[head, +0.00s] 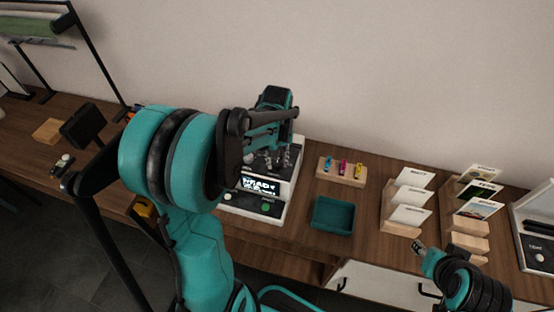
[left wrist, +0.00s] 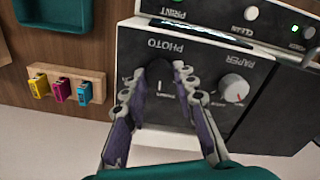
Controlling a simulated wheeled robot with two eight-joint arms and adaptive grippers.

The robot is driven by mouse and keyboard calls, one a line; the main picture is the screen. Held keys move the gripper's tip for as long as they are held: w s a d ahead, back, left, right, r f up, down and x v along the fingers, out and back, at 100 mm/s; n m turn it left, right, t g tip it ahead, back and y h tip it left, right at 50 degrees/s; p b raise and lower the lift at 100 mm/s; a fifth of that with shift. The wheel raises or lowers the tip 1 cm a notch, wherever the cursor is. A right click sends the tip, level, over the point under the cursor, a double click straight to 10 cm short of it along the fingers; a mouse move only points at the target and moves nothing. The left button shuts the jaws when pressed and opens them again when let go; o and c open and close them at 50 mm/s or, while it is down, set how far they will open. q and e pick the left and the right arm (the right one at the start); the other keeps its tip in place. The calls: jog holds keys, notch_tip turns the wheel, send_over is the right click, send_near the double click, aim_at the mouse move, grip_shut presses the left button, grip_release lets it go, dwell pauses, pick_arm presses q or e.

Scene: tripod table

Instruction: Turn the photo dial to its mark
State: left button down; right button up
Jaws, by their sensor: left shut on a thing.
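The photo dial (left wrist: 159,74) is a dark round knob on the printer's dark panel, beside the upside-down PHOTO lettering in the left wrist view. My left gripper (left wrist: 158,80) is shut on it, one finger on each side. A small pale line shows at the knob; I cannot tell how it lines up with the mark. In the head view my left gripper (head: 272,158) reaches down over the printer (head: 283,190), and my arm hides the dial. My right gripper (head: 421,248) is at the lower right, apart from the printer; its jaw opening is unclear.
A white paper dial (left wrist: 234,88) with a red mark sits beside the photo dial. A wooden block (head: 345,178) with three coloured cartridges and a teal tray (head: 333,215) stand right of the printer. Card racks (head: 405,205) stand farther right.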

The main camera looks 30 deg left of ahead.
aim_at(277, 163)
pick_arm(q)
jog(key=m, duration=0.5)
jog(key=shift+m, duration=0.4)
dwell(0.3)
jog(key=c, duration=1.2)
grip_release()
notch_tip(277, 163, up, 12)
